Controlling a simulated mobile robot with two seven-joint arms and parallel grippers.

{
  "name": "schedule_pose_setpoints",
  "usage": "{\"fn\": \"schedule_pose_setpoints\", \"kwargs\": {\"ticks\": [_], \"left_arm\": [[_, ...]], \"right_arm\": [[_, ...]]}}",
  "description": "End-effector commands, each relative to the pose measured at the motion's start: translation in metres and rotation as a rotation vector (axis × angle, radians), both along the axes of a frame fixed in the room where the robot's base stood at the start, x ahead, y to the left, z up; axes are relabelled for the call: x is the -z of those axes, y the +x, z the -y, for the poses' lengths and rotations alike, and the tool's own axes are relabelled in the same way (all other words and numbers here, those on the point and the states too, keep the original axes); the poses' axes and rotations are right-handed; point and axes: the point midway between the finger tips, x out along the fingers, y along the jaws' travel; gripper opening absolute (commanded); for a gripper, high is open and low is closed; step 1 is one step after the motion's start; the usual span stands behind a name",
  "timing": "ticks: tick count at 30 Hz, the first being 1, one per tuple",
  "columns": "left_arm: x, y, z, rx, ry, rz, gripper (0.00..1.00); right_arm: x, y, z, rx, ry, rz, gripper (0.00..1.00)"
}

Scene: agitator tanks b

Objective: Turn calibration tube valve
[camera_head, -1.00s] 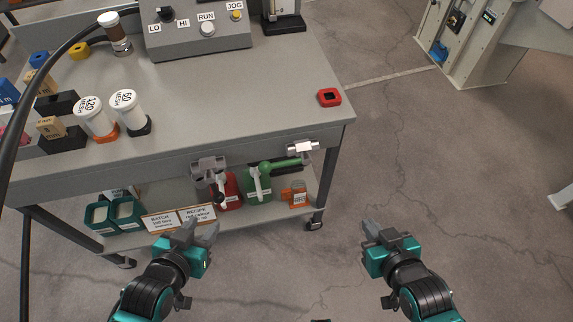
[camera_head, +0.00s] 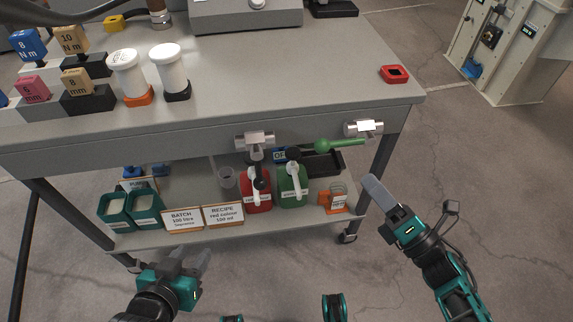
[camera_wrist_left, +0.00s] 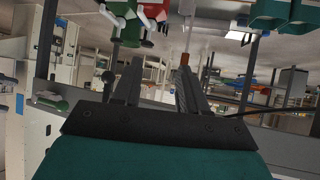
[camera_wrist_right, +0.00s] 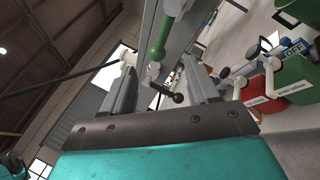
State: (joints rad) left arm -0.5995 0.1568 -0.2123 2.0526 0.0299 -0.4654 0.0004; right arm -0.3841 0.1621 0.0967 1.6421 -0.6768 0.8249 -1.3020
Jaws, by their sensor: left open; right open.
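Under the bench's front edge hang silver valve fittings. The right fitting (camera_head: 363,128) has a green lever or tube (camera_head: 342,146) pointing left with a ball end. The left fitting (camera_head: 255,140) has a dark lever (camera_head: 258,165) hanging down. I cannot tell from any label which is the calibration tube valve. My right gripper (camera_head: 380,196) is open and empty, below and right of the green lever. The green part (camera_wrist_right: 162,38) shows beyond its fingers in the right wrist view. My left gripper (camera_head: 190,260) is open and empty, low in front of the shelf.
The lower shelf (camera_head: 180,238) holds a red jug (camera_head: 256,196), a green jug (camera_head: 293,190), an orange container (camera_head: 335,200), sign cards and teal bins (camera_head: 145,208). The bench top (camera_head: 270,85) carries white-capped jars and a red square piece (camera_head: 394,74). Open floor lies right of the bench.

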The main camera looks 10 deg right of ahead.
Motion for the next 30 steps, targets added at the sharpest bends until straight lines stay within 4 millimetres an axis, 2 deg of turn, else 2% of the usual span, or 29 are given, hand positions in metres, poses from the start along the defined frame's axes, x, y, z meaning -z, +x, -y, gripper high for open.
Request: {"fn": "schedule_pose_setpoints", "kwargs": {"ticks": [1,8,21,30], "left_arm": [[0.007,0.001,0.001,0.003,-0.001,0.002,0.43],[0.0,0.007,0.003,0.005,-0.006,0.018,0.43],[0.0,0.007,0.005,-0.003,-0.018,0.017,0.43],[0.003,0.003,0.005,-0.004,-0.017,0.008,0.43]], "right_arm": [[0.009,-0.001,-0.001,-0.015,-0.057,0.047,0.59],[0.005,0.003,-0.01,-0.038,-0.137,0.121,0.59],[-0.019,0.07,-0.057,-0.036,-0.132,0.118,0.59],[-0.027,0.095,-0.075,-0.036,-0.133,0.115,0.59]]}}
